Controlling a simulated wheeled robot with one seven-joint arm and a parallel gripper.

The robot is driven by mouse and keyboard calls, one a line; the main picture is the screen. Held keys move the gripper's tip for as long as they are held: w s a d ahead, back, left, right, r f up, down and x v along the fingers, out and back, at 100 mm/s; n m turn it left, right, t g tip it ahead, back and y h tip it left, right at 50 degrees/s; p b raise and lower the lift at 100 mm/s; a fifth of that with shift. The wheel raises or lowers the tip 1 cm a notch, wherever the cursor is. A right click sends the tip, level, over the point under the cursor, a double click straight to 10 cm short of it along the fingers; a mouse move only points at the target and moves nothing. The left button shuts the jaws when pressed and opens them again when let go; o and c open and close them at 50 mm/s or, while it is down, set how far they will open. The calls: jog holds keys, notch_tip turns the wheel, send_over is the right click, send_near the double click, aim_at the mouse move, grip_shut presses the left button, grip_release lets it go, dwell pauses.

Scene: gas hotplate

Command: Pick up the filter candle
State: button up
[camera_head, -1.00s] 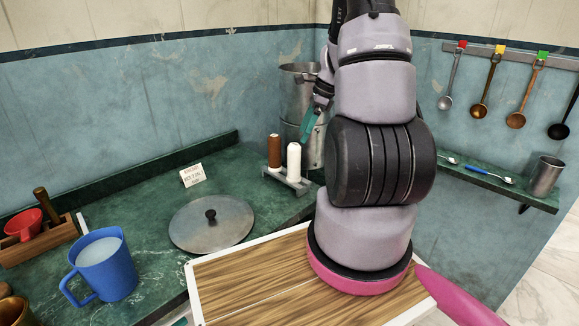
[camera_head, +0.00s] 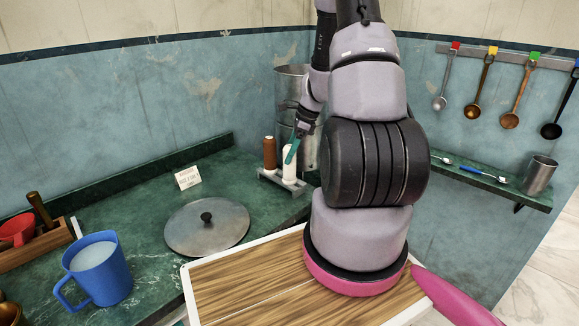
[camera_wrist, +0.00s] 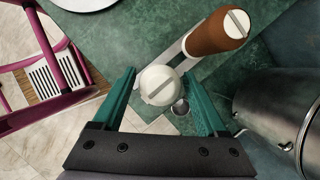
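A white filter candle (camera_head: 288,166) stands upright in a small grey holder (camera_head: 267,173) on the green counter. A brown candle (camera_head: 270,153) stands beside it, to its left in the head view. My gripper (camera_head: 292,150) is at the white candle's upper part, and a teal finger covers some of it. In the wrist view the white candle's slotted top (camera_wrist: 160,86) lies between the two open teal fingers of my gripper (camera_wrist: 161,77), with gaps showing on both sides. The brown candle (camera_wrist: 220,32) is beyond the fingers, at the upper right.
A tall metal pot (camera_head: 290,85) stands close behind the holder and at the right in the wrist view (camera_wrist: 275,110). A round metal lid (camera_head: 185,232), a small card (camera_head: 188,177) and a blue jug (camera_head: 100,272) are on the counter. A wooden board (camera_head: 240,285) lies in front.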

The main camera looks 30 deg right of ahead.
grip_shut()
jog(key=shift+r, duration=0.1)
notch_tip(320, 180, up, 15)
dwell(1.2)
